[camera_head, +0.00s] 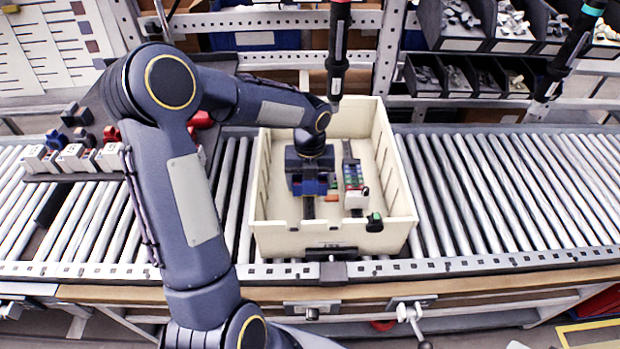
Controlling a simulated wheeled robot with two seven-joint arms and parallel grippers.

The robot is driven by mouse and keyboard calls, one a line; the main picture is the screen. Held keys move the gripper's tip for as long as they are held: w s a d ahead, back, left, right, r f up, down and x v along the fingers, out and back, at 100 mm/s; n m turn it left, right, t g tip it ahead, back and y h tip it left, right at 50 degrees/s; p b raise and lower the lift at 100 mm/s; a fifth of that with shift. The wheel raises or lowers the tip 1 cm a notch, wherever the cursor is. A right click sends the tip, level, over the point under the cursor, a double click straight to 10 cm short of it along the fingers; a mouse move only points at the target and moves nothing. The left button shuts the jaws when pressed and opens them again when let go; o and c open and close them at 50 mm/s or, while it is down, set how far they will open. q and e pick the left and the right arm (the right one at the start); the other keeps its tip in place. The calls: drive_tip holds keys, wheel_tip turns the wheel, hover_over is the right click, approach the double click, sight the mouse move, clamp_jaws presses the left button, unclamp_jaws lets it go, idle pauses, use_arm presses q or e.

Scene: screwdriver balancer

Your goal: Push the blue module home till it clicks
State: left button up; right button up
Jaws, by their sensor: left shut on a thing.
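My left gripper (309,176) points down into the cream tote (262,226) and is shut on the blue module (318,187), which shows at the fingers' lower edge. A short dark rail (308,208) shows just below the module in the picture. The gripper hides most of the module and the place where it meets the rail, so I cannot tell whether it is seated. To its right in the tote stands a pale strip with green and red parts (353,178) on a second rail. My right gripper is not in view.
The tote stands on a roller conveyor (480,190), clear to its right. A black screwdriver (337,60) hangs above the tote's back edge, and another (572,50) hangs at the right. White modules (72,158) sit on a shelf at the left. Parts bins (460,75) stand behind.

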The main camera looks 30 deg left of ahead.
use_arm(q)
drive_tip(key=b, duration=0.9)
hover_over(310, 213)
drive_tip(key=s+d, duration=0.1)
drive_tip(key=s, duration=0.1)
wheel_tip(310, 213, down, 11)
drive_tip(key=shift+f, duration=0.7)
drive_tip(key=shift+f+b, duration=0.45)
drive_tip(key=shift+f, duration=0.3)
idle(0.6)
drive_tip(key=o, duration=1.1)
wheel_tip(310, 213, up, 8)
drive_tip(key=shift+f+p, duration=0.15)
drive_tip(key=shift+p, duration=0.15)
